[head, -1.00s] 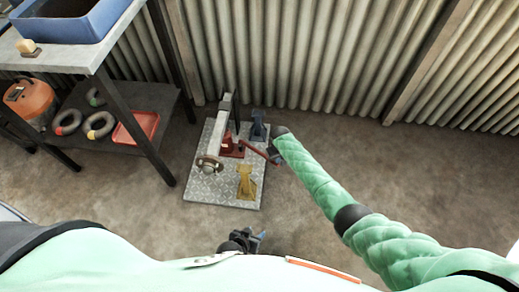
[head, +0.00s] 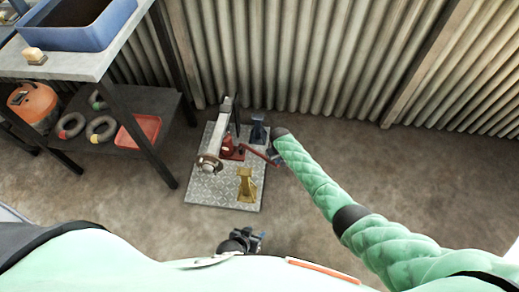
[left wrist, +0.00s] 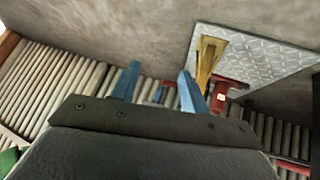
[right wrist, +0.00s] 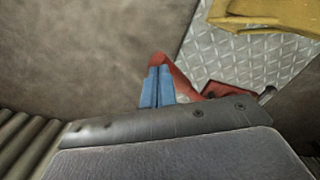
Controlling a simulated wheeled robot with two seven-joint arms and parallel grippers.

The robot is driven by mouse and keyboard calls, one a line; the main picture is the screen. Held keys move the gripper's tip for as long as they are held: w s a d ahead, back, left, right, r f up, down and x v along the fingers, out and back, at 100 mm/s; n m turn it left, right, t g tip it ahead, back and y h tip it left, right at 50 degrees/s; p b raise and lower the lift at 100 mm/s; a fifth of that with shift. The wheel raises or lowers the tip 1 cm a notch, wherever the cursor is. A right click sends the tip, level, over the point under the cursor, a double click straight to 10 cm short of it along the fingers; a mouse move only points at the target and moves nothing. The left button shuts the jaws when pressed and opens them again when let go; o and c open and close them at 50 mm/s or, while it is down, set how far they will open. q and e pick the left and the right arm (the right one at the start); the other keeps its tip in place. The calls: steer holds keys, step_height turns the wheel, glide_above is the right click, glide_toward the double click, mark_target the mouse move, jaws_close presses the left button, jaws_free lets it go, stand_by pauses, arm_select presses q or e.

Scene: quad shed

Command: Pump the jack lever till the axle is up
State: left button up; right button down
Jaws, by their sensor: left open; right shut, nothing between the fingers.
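The red jack (head: 230,152) stands on a metal checker plate (head: 215,190). Its red lever (head: 259,154) slopes out to the right. The grey axle (head: 222,128), with a round hub at its near end, lies above the jack. My right gripper (head: 275,159) is at the lever's outer end. In the right wrist view its blue fingers (right wrist: 157,88) are shut with nothing between them, and the lever (right wrist: 178,77) passes right beside their tips; contact cannot be told. My left gripper (head: 260,238) is open and empty, near my body, apart from the plate.
A yellow stand (head: 246,184) and a blue stand (head: 258,130) stand on the plate. A workbench (head: 95,65) with a blue bin (head: 75,32) is at the left. A corrugated wall (head: 310,60) closes the back. Floor right of the plate is clear.

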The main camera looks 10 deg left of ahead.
step_height(320, 180, up, 3)
steer(key=shift+f+p, duration=0.2)
steer(key=shift+p, duration=1)
steer(key=shift+r+p, duration=1.3)
steer(key=shift+r, duration=0.05)
arm_select(q)
step_height(320, 180, up, 17)
steer(key=w+g, duration=0.1)
steer(key=shift+r+g, duration=0.2)
steer(key=shift+g, duration=0.2)
